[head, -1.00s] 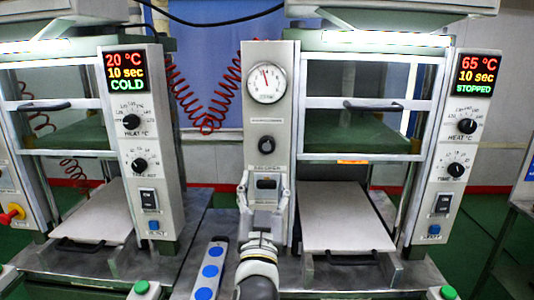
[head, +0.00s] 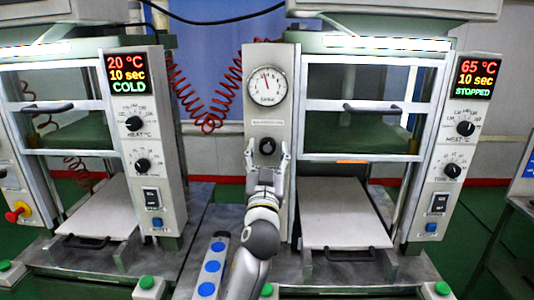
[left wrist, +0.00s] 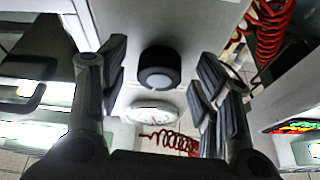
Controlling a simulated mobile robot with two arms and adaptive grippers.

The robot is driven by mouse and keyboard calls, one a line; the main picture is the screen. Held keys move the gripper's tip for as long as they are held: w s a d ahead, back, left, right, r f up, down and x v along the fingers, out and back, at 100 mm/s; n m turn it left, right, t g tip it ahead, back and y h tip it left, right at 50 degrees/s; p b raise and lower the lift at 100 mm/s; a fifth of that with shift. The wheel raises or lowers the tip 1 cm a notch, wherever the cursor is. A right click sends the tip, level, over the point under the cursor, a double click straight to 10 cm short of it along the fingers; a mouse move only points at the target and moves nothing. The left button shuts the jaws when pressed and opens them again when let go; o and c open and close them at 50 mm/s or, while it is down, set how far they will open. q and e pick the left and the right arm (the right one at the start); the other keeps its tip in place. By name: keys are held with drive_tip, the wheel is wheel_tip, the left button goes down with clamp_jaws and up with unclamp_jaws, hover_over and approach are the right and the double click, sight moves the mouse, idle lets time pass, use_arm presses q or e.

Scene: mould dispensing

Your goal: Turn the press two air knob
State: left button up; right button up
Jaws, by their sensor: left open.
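The black air knob (head: 267,146) sits on the light grey panel between the two presses, below a round white pressure gauge (head: 266,86). My left gripper (head: 268,158) is open just below the knob, its fingertips pointing up toward it. In the left wrist view the knob (left wrist: 159,68) shows between the spread fingers of my left gripper (left wrist: 160,85), apart from both. The gauge (left wrist: 153,111) shows beyond it. My right gripper is not in view.
The left press display (head: 127,75) reads 20 °C, COLD; the right one (head: 475,77) reads 65 °C, STOPPED. Red coiled hoses (head: 207,110) hang left of the panel. Plates (head: 345,217) lie in front of both presses. A strip with blue round buttons (head: 211,268) lies near my left arm.

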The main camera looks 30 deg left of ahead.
use_arm(q)
drive_tip(key=shift+c, duration=0.5)
drive_tip(key=c, duration=0.9)
drive_tip(key=shift+s+a+r+m+t+h+p, duration=0.1)
drive_tip(key=shift+m+t+h+p, duration=0.2)
drive_tip(key=shift+m+p, duration=0.35)
drive_tip(key=shift+r+m+t+h+p, duration=0.1)
drive_tip(key=shift+m+h+p, duration=0.35)
drive_tip(key=shift+m, duration=0.2)
drive_tip(key=shift+c, duration=0.2)
drive_tip(key=m+h+p, duration=0.2)
drive_tip(key=m+p, duration=0.1)
drive_tip(key=m+h+p, duration=0.2)
drive_tip(key=m+p, duration=0.1)
drive_tip(key=m, duration=0.1)
drive_tip(key=shift+s+a+r+m+p, duration=0.1)
drive_tip(key=shift+a+r+m+p, duration=0.05)
drive_tip(key=shift+m+p, duration=0.15)
drive_tip(key=shift+m+h+p, duration=0.35)
drive_tip(key=shift+m+p, duration=0.6)
drive_tip(key=shift+m, duration=0.15)
drive_tip(key=shift+f, duration=0.2)
drive_tip(key=o, duration=1)
drive_tip(key=shift+o, duration=0.2)
